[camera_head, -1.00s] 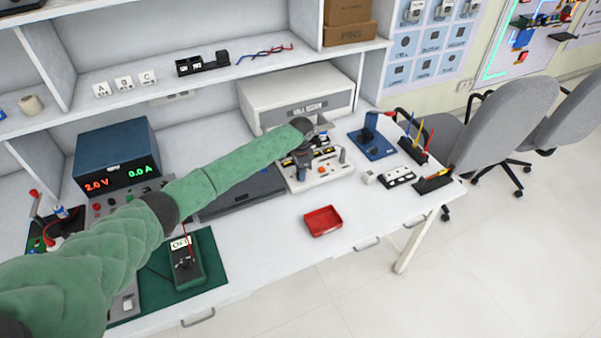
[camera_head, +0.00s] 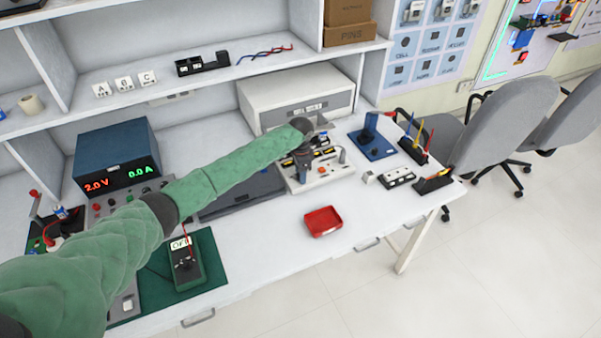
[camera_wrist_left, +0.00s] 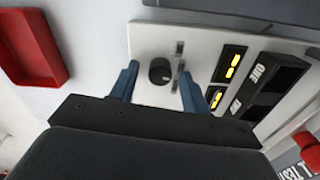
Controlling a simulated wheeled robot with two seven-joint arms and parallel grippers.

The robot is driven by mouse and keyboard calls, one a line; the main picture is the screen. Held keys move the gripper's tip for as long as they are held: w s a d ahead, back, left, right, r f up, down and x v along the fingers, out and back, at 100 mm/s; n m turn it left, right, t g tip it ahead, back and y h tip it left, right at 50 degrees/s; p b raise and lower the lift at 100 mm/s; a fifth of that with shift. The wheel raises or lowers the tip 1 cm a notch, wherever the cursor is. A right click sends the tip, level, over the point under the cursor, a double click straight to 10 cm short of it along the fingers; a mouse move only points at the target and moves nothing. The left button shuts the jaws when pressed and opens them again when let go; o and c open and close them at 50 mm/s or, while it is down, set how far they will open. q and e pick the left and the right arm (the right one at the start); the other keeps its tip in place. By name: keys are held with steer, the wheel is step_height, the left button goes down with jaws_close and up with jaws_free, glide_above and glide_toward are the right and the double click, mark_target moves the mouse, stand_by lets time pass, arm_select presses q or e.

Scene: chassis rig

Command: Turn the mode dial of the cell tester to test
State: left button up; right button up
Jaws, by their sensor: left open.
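The cell tester's white panel (camera_head: 325,174) lies on the bench in front of a large white box with a label. In the left wrist view the panel (camera_wrist_left: 148,38) carries a round dark mode dial (camera_wrist_left: 159,72), with slots and yellow-lit displays to its right. My left gripper (camera_wrist_left: 158,65) is open, with one blue finger on each side of the dial. A gap shows between the dial and each finger. In the head view my left gripper (camera_head: 302,174) is over the panel's left part and hides the dial. The dial's setting is not readable. My right gripper is out of view.
A red tray (camera_head: 323,221) is on the bench in front of the panel. A dark flat case (camera_head: 240,195) lies left of the panel.

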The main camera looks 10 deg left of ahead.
arm_select(q)
steer(key=shift+r, duration=0.2)
step_height(320, 180, up, 6)
steer(key=b, duration=0.2)
steer(key=shift+w+r+b, duration=0.1)
steer(key=shift+b, duration=0.2)
steer(key=shift+r, duration=0.6)
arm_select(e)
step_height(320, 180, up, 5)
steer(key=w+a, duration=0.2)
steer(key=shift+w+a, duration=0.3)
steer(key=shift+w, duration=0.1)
